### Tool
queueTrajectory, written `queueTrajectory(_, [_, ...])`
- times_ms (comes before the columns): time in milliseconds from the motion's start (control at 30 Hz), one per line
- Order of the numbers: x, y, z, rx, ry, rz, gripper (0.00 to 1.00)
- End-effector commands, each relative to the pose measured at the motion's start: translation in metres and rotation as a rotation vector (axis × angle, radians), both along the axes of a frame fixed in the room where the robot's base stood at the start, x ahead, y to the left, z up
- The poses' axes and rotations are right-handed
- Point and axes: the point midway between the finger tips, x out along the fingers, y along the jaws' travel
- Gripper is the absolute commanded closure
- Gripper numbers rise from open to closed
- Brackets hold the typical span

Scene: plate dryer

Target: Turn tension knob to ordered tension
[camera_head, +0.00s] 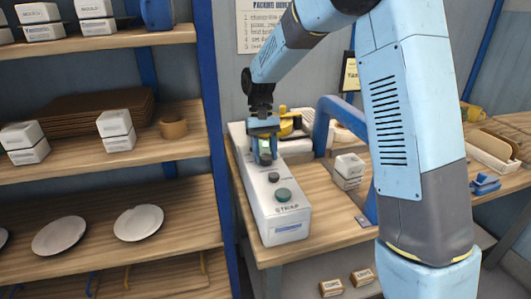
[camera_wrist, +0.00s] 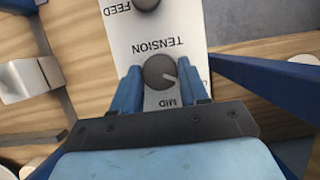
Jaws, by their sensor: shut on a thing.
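The tension knob (camera_wrist: 160,72) is a round dark grey knob with a light pointer line, on a white panel (camera_wrist: 125,45) lettered TENSION and MID. In the wrist view the pointer aims to the lower right, near the MID lettering. My gripper (camera_wrist: 163,82) has its two blue fingers on either side of the knob, shut on it. In the head view the white strapping machine (camera_head: 258,214) stands on the wooden bench, and my gripper (camera_head: 264,150) reaches down onto its far part. The knob is hidden there by the fingers.
A FEED knob (camera_wrist: 146,4) sits beyond the tension knob. A green button (camera_head: 283,195) and a dark knob (camera_head: 273,177) are on the machine's near part. Shelves (camera_head: 185,160) with plates are at left.

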Motion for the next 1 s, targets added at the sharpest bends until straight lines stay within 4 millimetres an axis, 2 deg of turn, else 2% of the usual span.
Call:
queueTrajectory(567, [0.0006,0.0000,0.0002,0.001,-0.002,0.035,0.86])
queueTrajectory(600, [0.0006,0.0000,0.0002,0.001,-0.002,0.035,0.55])
queueTrajectory(833, [0.0003,0.0002,0.0000,0.000,-0.001,0.035,0.33])
queueTrajectory(1000, [0.0000,0.0002,0.0000,0.000,0.000,0.035,0.32])
